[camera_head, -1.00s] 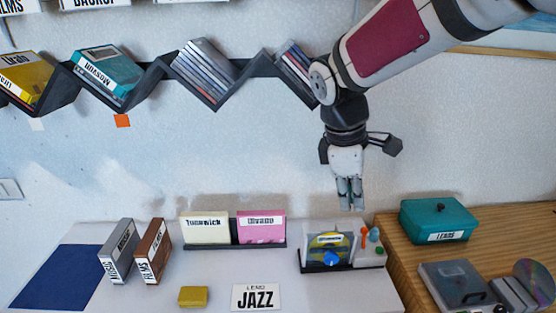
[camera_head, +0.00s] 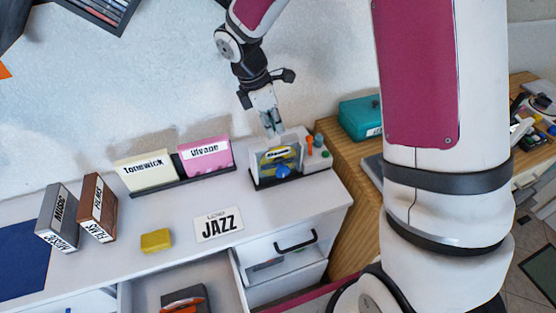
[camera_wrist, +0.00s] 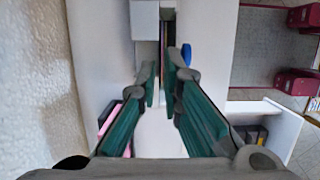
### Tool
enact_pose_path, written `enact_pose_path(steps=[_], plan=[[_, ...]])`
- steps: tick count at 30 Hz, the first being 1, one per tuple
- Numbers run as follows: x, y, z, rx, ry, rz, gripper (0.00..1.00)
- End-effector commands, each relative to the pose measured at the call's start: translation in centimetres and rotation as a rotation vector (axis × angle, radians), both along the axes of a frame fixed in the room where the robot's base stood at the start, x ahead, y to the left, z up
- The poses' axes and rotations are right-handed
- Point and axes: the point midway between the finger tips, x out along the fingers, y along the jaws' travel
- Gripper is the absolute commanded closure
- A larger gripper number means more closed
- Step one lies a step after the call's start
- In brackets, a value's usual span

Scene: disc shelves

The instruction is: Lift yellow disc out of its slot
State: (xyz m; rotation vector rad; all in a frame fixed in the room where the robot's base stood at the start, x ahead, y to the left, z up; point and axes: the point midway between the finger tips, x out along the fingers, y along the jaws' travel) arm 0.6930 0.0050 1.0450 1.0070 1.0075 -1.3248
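The yellow disc (camera_head: 279,153), with a dark label band, stands upright in a dark-based holder (camera_head: 262,183) at the right end of the white cabinet top. A blue piece (camera_head: 283,172) sits in front of it and hides its lower part. My gripper (camera_head: 273,131) points down just above and behind the disc in the head view, and appears apart from it. In the wrist view my gripper (camera_wrist: 161,75) has a narrow gap between its fingertips, with nothing visibly held. The blue piece shows beside the right fingertip there (camera_wrist: 187,54). The disc itself is hard to make out there.
Beside the holder are small orange and green items (camera_head: 317,142). Cream (camera_head: 145,170) and pink (camera_head: 206,155) cases stand to the left. A teal box (camera_head: 360,117) is on the wooden surface at right. A drawer (camera_head: 190,272) is open below.

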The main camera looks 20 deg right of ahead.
Motion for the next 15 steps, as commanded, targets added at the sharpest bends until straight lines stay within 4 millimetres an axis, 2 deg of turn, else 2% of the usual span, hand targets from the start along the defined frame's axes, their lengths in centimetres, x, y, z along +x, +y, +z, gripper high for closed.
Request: enact_pose_path(steps=[5,12,15], plan=[[-0.1,-0.1,-1.1,0.0,0.002,0.0,0.93],[-0.3,-0.4,-4.5,-0.001,0.004,0.0,0.93],[-0.3,-0.6,-5.3,0.0,0.002,-0.001,0.93]])
